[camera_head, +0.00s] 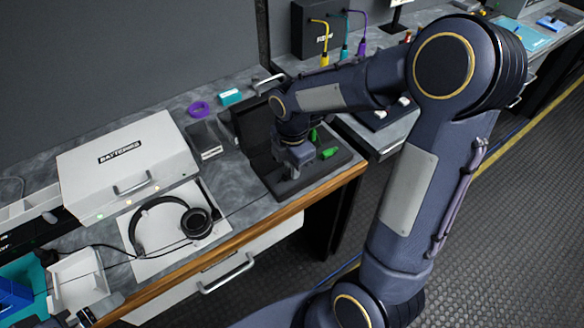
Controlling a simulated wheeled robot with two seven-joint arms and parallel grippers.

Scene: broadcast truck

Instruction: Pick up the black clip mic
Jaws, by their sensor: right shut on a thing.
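My right gripper (294,168) is over an open black case (310,183) near the counter's front edge. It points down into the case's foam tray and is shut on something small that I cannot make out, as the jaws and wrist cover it. The black clip mic cannot be told apart from the dark foam at this size. Bright green pieces (328,153) lie in the case just right of the jaws. My left gripper is not in view.
Left of the case are a white batteries box (127,160), black headphones (167,217) on a white sheet, a purple tape roll (199,109) and a teal box (230,97). A black box with coloured cables (313,40) stands behind. The wooden counter edge (240,236) runs in front.

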